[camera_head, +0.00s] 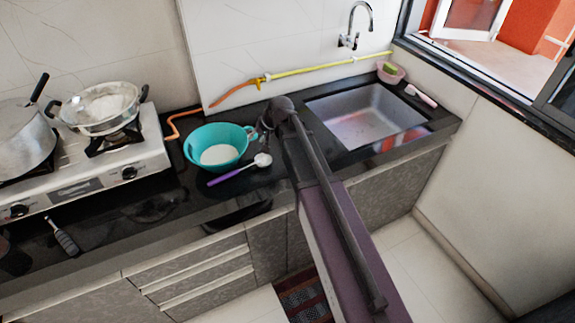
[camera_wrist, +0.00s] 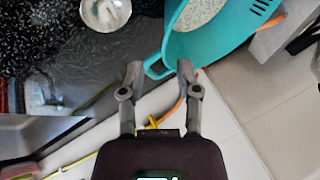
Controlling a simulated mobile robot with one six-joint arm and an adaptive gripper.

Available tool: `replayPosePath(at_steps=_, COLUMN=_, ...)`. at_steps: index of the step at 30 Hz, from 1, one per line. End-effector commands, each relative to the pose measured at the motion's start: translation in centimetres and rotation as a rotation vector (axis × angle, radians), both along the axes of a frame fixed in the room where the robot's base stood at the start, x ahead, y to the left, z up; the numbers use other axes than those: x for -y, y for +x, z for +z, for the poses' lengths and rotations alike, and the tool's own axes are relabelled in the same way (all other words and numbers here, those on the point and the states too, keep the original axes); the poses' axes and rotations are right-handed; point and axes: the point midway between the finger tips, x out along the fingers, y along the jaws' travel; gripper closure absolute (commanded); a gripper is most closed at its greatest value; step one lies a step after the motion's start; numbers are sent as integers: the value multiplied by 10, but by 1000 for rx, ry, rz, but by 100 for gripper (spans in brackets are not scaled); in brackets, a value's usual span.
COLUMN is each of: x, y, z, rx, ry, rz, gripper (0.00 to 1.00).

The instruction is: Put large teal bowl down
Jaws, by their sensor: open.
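The large teal bowl (camera_head: 203,134) rests on the black counter between the stove and the sink, with white grains inside. In the wrist view the bowl (camera_wrist: 208,44) is at the upper right, its small looped handle (camera_wrist: 153,70) reaching between my fingertips. My gripper (camera_head: 262,125) is at the bowl's right side in the head view. In the wrist view the two fingers of my gripper (camera_wrist: 160,70) stand apart, one on each side of the handle. I cannot tell whether either finger touches it.
A purple-handled ladle (camera_head: 238,171) lies in front of the bowl. The stove (camera_head: 75,185) with pots is at the left, the sink (camera_head: 365,115) at the right. An orange and yellow hose (camera_head: 300,71) runs behind. A grey-handled tool (camera_head: 64,238) lies at the front left.

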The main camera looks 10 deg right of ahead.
Motion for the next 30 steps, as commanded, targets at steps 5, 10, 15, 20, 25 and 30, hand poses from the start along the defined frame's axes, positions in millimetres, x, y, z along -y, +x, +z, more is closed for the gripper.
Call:
replayPosePath(at_steps=5, x=25, y=-50, z=-10, rx=-61, ry=-86, rz=29, gripper=57)
replayPosePath(at_steps=10, x=58, y=-116, z=-20, rx=-156, ry=-206, rz=65, gripper=57)
replayPosePath(at_steps=15, x=92, y=-181, z=-27, rx=-263, ry=-323, rz=91, gripper=57)
replayPosePath(at_steps=20, x=113, y=-222, z=-29, rx=-339, ry=-396, rz=104, gripper=57)
replayPosePath(at_steps=25, x=122, y=-239, z=-29, rx=-374, ry=-430, rz=108, gripper=57)
replayPosePath(at_steps=30, x=123, y=-239, z=-29, rx=-378, ry=-432, rz=109, gripper=57)
